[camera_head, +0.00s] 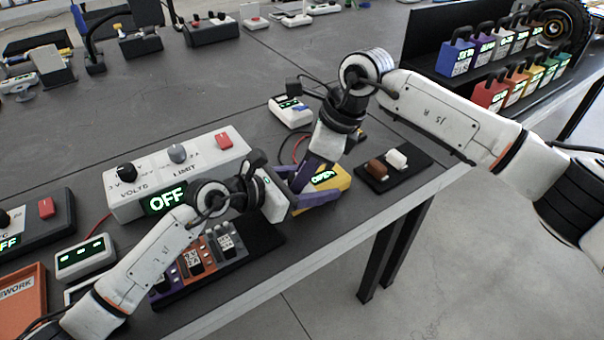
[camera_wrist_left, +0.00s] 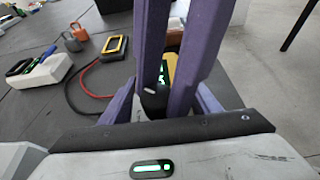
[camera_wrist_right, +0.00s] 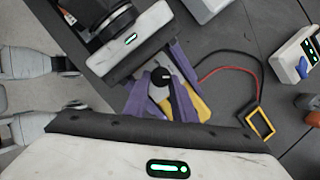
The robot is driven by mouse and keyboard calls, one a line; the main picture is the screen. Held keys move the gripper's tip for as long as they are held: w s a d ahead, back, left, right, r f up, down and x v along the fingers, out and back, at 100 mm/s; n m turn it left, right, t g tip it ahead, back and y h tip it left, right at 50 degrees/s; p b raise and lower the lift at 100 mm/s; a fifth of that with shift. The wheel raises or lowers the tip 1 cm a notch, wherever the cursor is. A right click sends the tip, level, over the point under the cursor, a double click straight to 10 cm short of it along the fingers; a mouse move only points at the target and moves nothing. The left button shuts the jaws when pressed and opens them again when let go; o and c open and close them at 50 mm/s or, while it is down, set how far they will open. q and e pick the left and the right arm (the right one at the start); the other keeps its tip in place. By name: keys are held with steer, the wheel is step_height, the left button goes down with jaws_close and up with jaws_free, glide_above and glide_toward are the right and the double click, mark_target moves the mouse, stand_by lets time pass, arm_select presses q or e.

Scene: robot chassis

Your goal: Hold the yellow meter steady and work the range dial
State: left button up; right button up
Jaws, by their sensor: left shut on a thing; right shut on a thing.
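The yellow meter (camera_head: 334,179) lies near the table's front edge, its green display reading upside down in the head view. My left gripper (camera_head: 300,204) is shut on the meter's body from the left. My right gripper (camera_head: 304,178) reaches down from above, shut on the black range dial (camera_wrist_right: 160,77), which shows between purple fingers in the right wrist view. The meter's yellow side (camera_wrist_right: 197,104) shows there too. In the left wrist view the right gripper's fingers stand over the dial (camera_wrist_left: 154,101) and hide much of the meter (camera_wrist_left: 173,62). The dial's setting is unreadable.
A white supply box reading OFF (camera_head: 205,158) stands left of the meter. A dark rack of coloured modules (camera_head: 262,232) lies in front. A black pad with brown and white blocks (camera_head: 415,177) is to the right. Red and black leads run to a yellow-framed piece (camera_wrist_left: 115,46).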

steer(key=n+g, duration=0.1)
steer(key=n, duration=0.3)
steer(key=shift+w+a+r+n+g, duration=0.1)
steer(key=shift+w+n+g, duration=0.2)
steer(key=shift+w+g, duration=0.1)
steer(key=shift+w+n+g+h, duration=0.1)
steer(key=shift+n+g+h, duration=0.2)
steer(key=shift+n, duration=0.8)
steer(key=shift+w+n+g+h, duration=0.1)
steer(key=shift+n+g, duration=0.3)
steer(key=shift+n, duration=0.7)
steer(key=o, duration=0.8)
steer(key=shift+c, duration=0.2)
steer(key=v, duration=0.7)
steer(key=shift+r, duration=0.25)
